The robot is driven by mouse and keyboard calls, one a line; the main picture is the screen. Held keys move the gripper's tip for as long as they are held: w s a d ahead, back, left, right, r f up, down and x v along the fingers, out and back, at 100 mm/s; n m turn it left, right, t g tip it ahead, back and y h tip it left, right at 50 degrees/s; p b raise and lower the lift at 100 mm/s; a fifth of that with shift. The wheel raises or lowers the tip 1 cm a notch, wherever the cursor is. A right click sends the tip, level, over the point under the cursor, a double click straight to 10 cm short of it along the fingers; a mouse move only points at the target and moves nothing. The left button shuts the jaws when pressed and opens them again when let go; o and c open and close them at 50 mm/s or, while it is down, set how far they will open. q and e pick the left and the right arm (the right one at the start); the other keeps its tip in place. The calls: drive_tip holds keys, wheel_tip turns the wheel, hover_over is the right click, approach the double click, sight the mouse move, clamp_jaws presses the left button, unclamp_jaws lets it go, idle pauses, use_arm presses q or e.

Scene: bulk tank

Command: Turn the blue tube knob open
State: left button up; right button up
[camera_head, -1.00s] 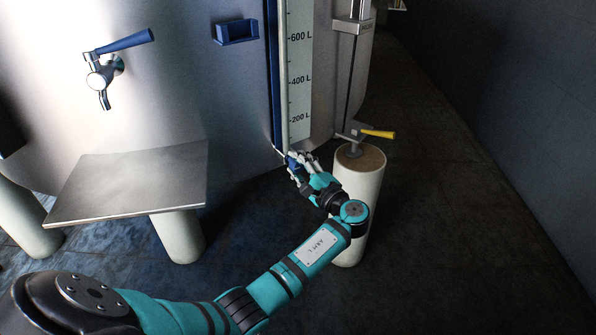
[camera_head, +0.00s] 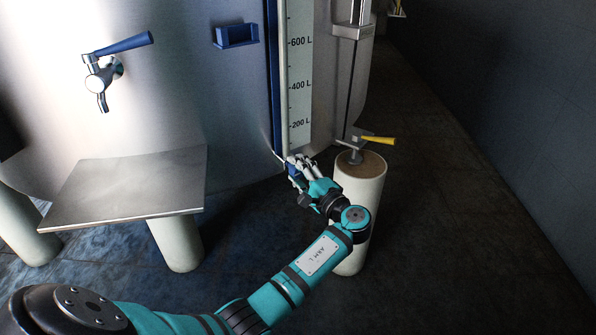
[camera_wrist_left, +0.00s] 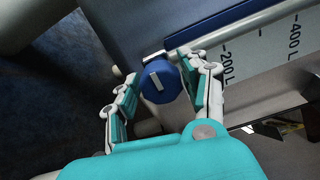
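In the left wrist view my left gripper (camera_wrist_left: 157,76) has one finger on each side of the knob. The pads lie close to its edges; whether they press on it cannot be told. In the head view the left gripper (camera_head: 299,162) reaches to the gauge's lower end, and part of the blue knob (camera_head: 292,170) shows beside its fingers. My right gripper is in neither view.
The gauge scale (camera_head: 300,85) rises above the knob on the tank wall. A blue-handled tap (camera_head: 103,75) and a metal shelf (camera_head: 130,187) are at left. A pale tank leg (camera_head: 361,190) and a yellow-handled valve (camera_head: 375,140) are close right of the gripper. Dark floor (camera_head: 450,230) is clear at right.

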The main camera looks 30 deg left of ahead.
use_arm(q)
drive_tip(key=shift+o, duration=1.1)
drive_tip(key=v, duration=1.2)
